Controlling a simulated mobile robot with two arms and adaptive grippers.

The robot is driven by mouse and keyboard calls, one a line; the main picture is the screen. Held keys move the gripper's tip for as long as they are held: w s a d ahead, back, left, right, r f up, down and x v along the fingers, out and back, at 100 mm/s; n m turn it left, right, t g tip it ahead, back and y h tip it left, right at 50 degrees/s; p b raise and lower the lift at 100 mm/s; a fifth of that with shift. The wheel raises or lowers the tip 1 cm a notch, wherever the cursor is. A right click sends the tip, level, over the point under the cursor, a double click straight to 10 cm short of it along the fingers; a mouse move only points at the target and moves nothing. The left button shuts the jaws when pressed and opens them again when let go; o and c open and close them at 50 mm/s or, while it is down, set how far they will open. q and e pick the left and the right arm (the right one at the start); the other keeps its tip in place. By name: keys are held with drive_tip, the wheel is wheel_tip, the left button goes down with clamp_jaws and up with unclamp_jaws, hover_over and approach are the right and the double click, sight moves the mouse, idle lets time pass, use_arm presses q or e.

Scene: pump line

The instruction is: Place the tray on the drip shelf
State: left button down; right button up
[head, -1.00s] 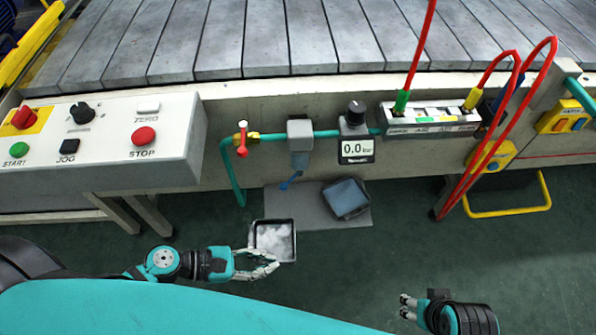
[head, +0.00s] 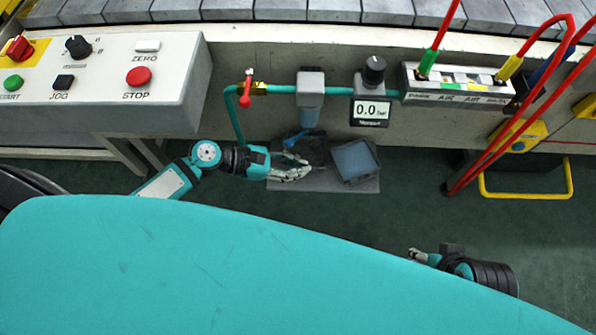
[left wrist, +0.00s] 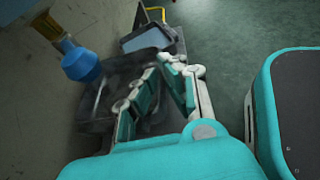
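The tray (head: 316,148) is a dark, shallow, square box, at the left part of the grey drip shelf (head: 330,186) under the filter bowl. It also shows in the left wrist view (left wrist: 92,126), dark and glossy. I cannot tell whether its base rests on the shelf. My left gripper (head: 300,173) is at the tray's near side. In the left wrist view its fingers (left wrist: 167,66) come together at the tray's near rim and seem closed on it. My right gripper (head: 416,255) is low at the right, away from the shelf, partly hidden; its opening is unclear.
A grey-blue box (head: 355,160) stands on the right of the shelf, close to the tray. The filter (head: 310,98) with a blue drain tap (head: 295,139) hangs above. Red hoses (head: 505,125) and a yellow frame (head: 525,194) are at the right. The floor in front is clear.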

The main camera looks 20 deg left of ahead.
use_arm(q)
drive_tip(key=shift+w, duration=0.2)
wheel_tip(320, 180, down, 2)
drive_tip(key=shift+f+b, duration=0.1)
drive_tip(key=shift+b, duration=0.6)
drive_tip(key=shift+f, duration=0.6)
use_arm(e)
drive_tip(key=w+a+r+t+y, duration=0.1)
drive_tip(key=w+a+t, duration=0.1)
drive_tip(key=w+t, duration=0.2)
drive_tip(key=w, duration=0.3)
drive_tip(key=shift+r, duration=0.35)
use_arm(q)
drive_tip(key=shift+f+b, duration=0.1)
drive_tip(key=shift+b, duration=0.2)
use_arm(e)
drive_tip(key=shift+w+a, duration=0.15)
use_arm(q)
drive_tip(key=c, duration=1.5)
unclamp_jaws()
